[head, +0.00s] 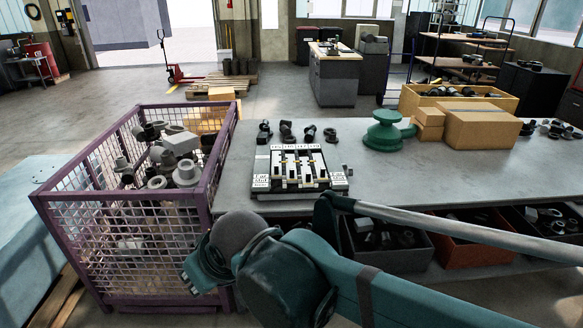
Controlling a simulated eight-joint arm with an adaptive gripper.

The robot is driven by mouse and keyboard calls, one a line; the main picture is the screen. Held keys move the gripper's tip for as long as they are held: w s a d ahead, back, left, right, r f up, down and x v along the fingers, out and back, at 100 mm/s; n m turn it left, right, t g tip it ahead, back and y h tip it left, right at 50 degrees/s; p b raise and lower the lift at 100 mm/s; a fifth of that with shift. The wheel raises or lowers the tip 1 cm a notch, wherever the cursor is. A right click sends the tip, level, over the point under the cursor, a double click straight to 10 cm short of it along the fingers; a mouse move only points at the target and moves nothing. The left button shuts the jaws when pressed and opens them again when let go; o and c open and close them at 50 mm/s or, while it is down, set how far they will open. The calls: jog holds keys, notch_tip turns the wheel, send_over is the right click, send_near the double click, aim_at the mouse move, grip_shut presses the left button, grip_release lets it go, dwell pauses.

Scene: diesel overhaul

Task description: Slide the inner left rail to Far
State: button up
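A rail fixture (299,168) stands on the grey workbench, near its front edge left of centre. It has several pale rails side by side, running from front to back, with dark parts between and on them. The inner left rail (291,167) is one of the middle ones; I cannot read its position at this size. A white strip with black markings (296,147) runs along the back of the fixture. White label plates stand at its left (261,175) and right (338,179). My teal arm crosses the foreground, in front of the fixture; I cannot make out my gripper's fingers.
A purple mesh crate (130,205) full of metal parts stands left of the workbench (400,180). Several dark parts lie behind the fixture. A green round part (386,132) and cardboard boxes (482,129) stand to the right. Bins (478,255) of parts sit below the bench.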

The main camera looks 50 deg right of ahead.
dwell(0.9)
jog(key=w+d+r+m+g+h+p, duration=0.1)
jog(key=w+d+r, duration=0.3)
jog(key=w+d, duration=0.25)
jog(key=w+d+r+m+g+p, duration=0.1)
jog(key=w+d+r+m+p, duration=0.1)
jog(key=w+d+r, duration=0.4)
jog(key=w+d+f+m+g+p, duration=0.1)
jog(key=w+d+m+g+p, duration=0.1)
jog(key=w+d, duration=1.05)
jog(key=w+d+f+m+g+p, duration=0.1)
jog(key=d+f, duration=0.4)
jog(key=d, duration=0.7)
jog(key=w+d+f+m+g+p, duration=0.1)
jog(key=d+f, duration=0.4)
jog(key=d, duration=0.7)
jog(key=w+d+f+m+g+y+p, duration=0.1)
jog(key=d+f, duration=0.4)
jog(key=d, duration=0.7)
jog(key=shift+w+d+f+m+p, duration=0.1)
jog(key=shift+w+d+m+p, duration=0.15)
jog(key=shift+w, duration=0.15)
jog(key=shift+w+d+m+p, duration=0.1)
jog(key=shift+w+m+p, duration=0.1)
jog(key=shift+w, duration=0.2)
jog(key=shift+s+d+f, duration=0.1)
jog(key=shift+d+f, duration=0.2)
jog(key=shift+d, duration=0.15)
